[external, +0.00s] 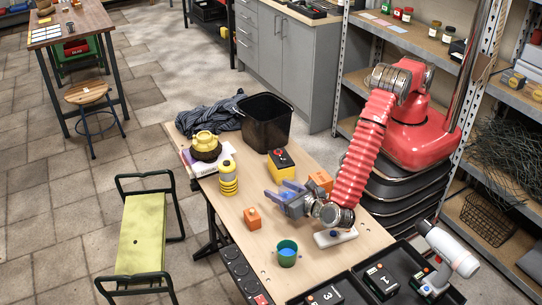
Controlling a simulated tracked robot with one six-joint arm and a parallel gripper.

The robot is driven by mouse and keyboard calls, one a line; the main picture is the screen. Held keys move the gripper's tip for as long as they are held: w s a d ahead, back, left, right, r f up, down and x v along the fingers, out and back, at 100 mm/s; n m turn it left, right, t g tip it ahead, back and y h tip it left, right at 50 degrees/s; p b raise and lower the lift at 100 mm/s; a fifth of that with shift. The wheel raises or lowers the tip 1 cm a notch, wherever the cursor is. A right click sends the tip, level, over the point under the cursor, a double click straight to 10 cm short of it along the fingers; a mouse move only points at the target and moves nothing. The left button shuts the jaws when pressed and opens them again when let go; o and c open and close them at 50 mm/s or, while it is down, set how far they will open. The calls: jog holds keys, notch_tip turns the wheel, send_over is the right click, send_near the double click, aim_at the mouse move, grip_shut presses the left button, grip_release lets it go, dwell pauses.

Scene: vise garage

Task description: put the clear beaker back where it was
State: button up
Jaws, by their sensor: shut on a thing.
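My gripper (281,192) is low over the middle of the wooden workbench (224,204), its blue fingers pointing left. It is shut on what seems to be the clear beaker, between the fingers. The beaker's outline is too small and see-through to make out, and I cannot tell whether it touches the bench top. A green cup with blue inside (287,253) stands on the bench in front of my gripper.
Near my gripper are an orange block (252,218), a second orange block (320,180) and a yellow-black box (281,164). A yellow bottle (228,178) and black bin (264,122) stand further left and back. Black trays (335,290) lie front right.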

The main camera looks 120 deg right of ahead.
jog(key=shift+f, duration=1.8)
jog(key=o, duration=1.2)
jog(key=shift+f, duration=0.15)
jog(key=v, duration=1.2)
jog(key=shift+w, duration=0.1)
jog(key=shift+r, duration=0.2)
